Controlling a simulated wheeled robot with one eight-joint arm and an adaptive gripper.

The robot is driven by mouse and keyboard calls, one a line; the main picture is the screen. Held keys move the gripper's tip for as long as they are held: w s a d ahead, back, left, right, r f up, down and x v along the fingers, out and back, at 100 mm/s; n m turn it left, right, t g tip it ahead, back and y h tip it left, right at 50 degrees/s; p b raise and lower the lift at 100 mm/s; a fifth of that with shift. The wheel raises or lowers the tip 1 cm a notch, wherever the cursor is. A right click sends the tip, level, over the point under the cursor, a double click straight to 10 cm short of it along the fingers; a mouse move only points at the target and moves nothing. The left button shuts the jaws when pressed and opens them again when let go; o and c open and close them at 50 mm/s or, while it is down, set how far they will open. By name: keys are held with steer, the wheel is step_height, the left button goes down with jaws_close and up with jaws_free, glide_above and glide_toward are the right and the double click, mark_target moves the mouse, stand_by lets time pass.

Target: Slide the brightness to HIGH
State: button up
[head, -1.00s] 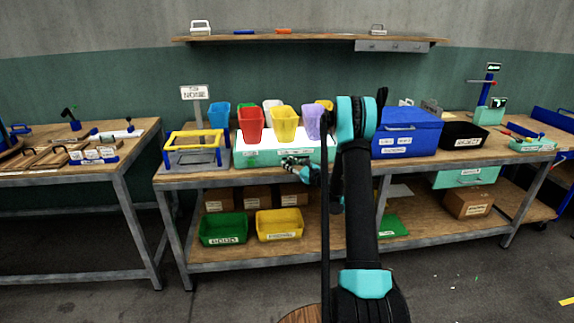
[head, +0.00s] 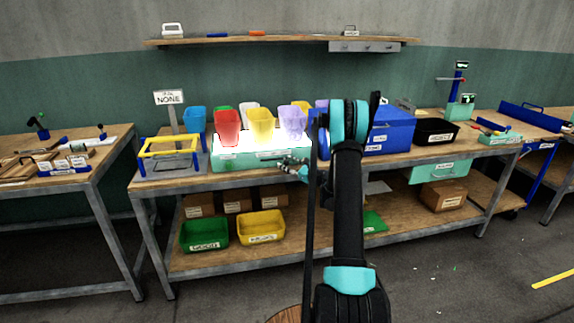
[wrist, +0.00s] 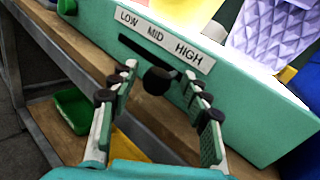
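A teal light box (head: 232,181) stands on the middle bench, its white top glowing brightly under several coloured cups. In the wrist view, the box's front (wrist: 262,118) has a LOW MID HIGH label (wrist: 164,39) above a dark slot (wrist: 140,48). A round black slider knob (wrist: 157,81) sticks out toward the slot's HIGH end; its exact setting is hard to tell. My gripper (wrist: 160,73) is open, with one finger on each side of the knob and gaps showing. In the head view, my gripper (head: 293,164) is at the box's front right; the knob is hidden there.
A yellow frame fixture (head: 168,147) and a sign reading NONE (head: 169,97) stand left of the box. A blue case (head: 390,128) stands to its right. Green (head: 205,235) and yellow (head: 262,228) bins are on the shelf below.

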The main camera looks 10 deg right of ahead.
steer(key=v, duration=1.2)
steer(key=s+a+r+n+g+h, duration=0.3)
steer(key=s+a+n+g, duration=0.4)
steer(key=s+a+n, duration=0.8)
steer(key=s+d+f+n+g+h, duration=0.1)
steer(key=s+n, duration=0.5)
steer(key=s, duration=0.7)
steer(key=s+d+f+n+g+h, duration=0.1)
steer(key=s+n+h, duration=0.5)
steer(key=s, duration=0.8)
step_height(320, 180, down, 2)
steer(key=shift+s+f+g, duration=0.1)
steer(key=shift+s+g, duration=0.2)
steer(key=shift+g, duration=0.6)
